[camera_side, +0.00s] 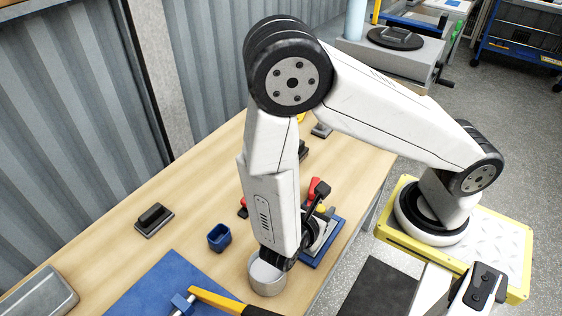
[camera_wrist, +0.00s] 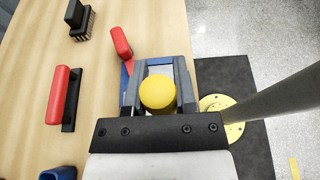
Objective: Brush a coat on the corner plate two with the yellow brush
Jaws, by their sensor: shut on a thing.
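My gripper (camera_wrist: 158,100) is shut on the yellow brush (camera_wrist: 158,92), whose round yellow end shows between the fingers in the wrist view. In the side view my gripper (camera_side: 275,258) is low over a round light-grey pot (camera_side: 267,282); the brush is hidden there, and I cannot tell whether its tip is inside the pot. A blue tray (camera_side: 333,243) with pale grey pieces lies just right of my gripper, partly hidden by my arm. I cannot make out which piece is corner plate two.
A small blue cup (camera_side: 219,238) and a black-handled block (camera_side: 153,219) stand left of the pot. A blue mat (camera_side: 145,291) with a yellow-handled tool (camera_side: 222,300) lies in front. Red-handled tools (camera_wrist: 62,95) and a black bristle brush (camera_wrist: 83,24) lie nearby. Bare wood is free between them.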

